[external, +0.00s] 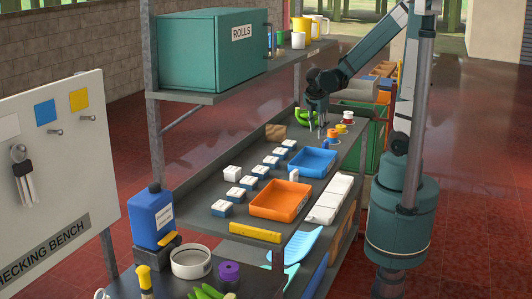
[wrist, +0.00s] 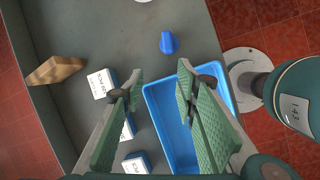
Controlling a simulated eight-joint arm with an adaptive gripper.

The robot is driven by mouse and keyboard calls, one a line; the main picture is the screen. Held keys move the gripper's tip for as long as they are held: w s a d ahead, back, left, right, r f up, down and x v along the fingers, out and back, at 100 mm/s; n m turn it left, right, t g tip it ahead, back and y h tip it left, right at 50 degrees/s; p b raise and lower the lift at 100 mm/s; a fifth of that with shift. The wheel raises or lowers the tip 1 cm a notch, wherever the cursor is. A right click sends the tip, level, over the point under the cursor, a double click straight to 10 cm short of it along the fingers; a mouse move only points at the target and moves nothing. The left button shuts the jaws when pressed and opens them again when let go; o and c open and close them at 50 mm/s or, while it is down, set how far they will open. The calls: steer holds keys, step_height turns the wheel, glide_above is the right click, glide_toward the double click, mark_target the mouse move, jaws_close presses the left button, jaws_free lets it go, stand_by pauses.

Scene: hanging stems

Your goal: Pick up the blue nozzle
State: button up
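The blue nozzle (wrist: 168,42) lies on the grey bench top in the wrist view, beyond my fingertips and slightly right of the middle. It is small, with a rounded body and a narrower end. My gripper (wrist: 160,84) is open, with its two green-padded fingers wide apart and nothing between them. The nozzle is clear of both fingers. In the external view my gripper (external: 318,106) points down over the far end of the bench.
A blue tray (wrist: 157,102) is below the right finger. White-and-blue boxes (wrist: 101,84) stand in a row on the left, near a wooden block (wrist: 54,70). An orange tray (external: 280,215) and a teal cabinet (external: 190,52) on the upper shelf show externally. Bench around the nozzle is clear.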

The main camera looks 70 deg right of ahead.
mark_target(325, 142)
steer(key=d+f, duration=0.1)
steer(key=s+d+n+g, duration=0.1)
steer(key=d, duration=0.1)
steer(key=d+f+n, duration=0.1)
steer(key=shift+s+d+f, duration=0.15)
steer(key=shift+s+f, duration=0.05)
steer(key=shift+f, duration=0.15)
steer(key=shift+f, duration=0.1)
steer(key=shift+x, duration=1.2)
steer(key=shift+s+d+f, duration=0.1)
steer(key=shift+b+x, duration=0.45)
steer(key=shift+x, duration=2.05)
steer(key=shift+s, duration=0.15)
steer(key=shift+c, duration=0.6)
steer(key=c, duration=0.3)
steer(key=shift+c, duration=0.2)
